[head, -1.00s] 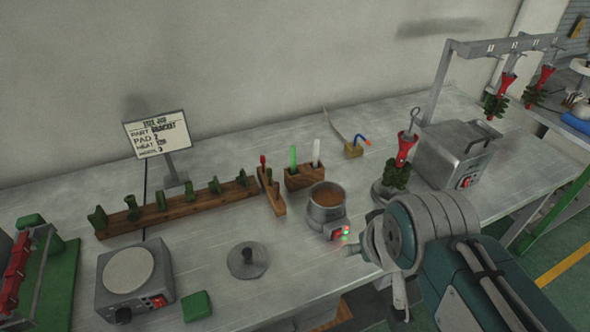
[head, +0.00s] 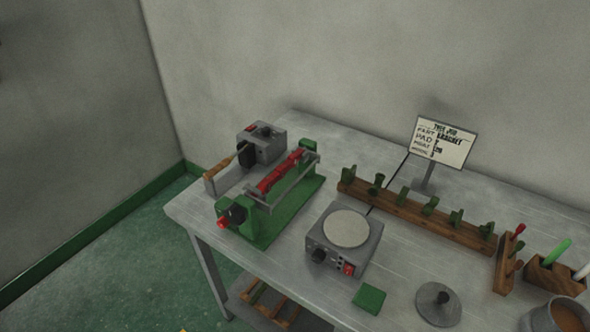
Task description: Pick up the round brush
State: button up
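I cannot make out a round brush for certain. In the head view a wooden holder (head: 545,277) at the right edge bears a green stick (head: 556,253) and a white stick (head: 583,271). Beside it a smaller wooden block (head: 505,262) holds red-handled tools (head: 518,230). At the left end of the bench, a grey box (head: 262,146) has a grey piece with a wooden end (head: 209,184) in front of it. My gripper is not in view.
The bench (head: 300,290) also bears a green stand with a red bar (head: 279,174), a hotplate (head: 344,240), a green pad (head: 369,298), a grey lid (head: 438,303), a pot (head: 556,316), a wooden rack (head: 410,219) and a sign (head: 441,142). Open green floor (head: 120,270) lies left.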

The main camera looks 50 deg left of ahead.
aim_at(556, 253)
jog(key=k+j+u, duration=0.15)
jog(key=k+u, duration=0.25)
jog(key=k, duration=0.25)
jog(key=u, duration=0.4)
jog(key=l+u, duration=0.15)
jog(key=u, duration=0.6)
jog(key=l+u, duration=0.15)
jog(key=u, duration=0.2)
jog(key=i+l+u, duration=0.2)
jog(key=i+l, duration=0.2)
jog(key=l, duration=0.2)
jog(key=k, duration=0.15)
jog(key=i+z, duration=0.15)
jog(key=z, duration=1.75)
jog(key=l+u, duration=0.15)
jog(key=i+l+u, duration=0.15)
jog(key=l, duration=0.25)
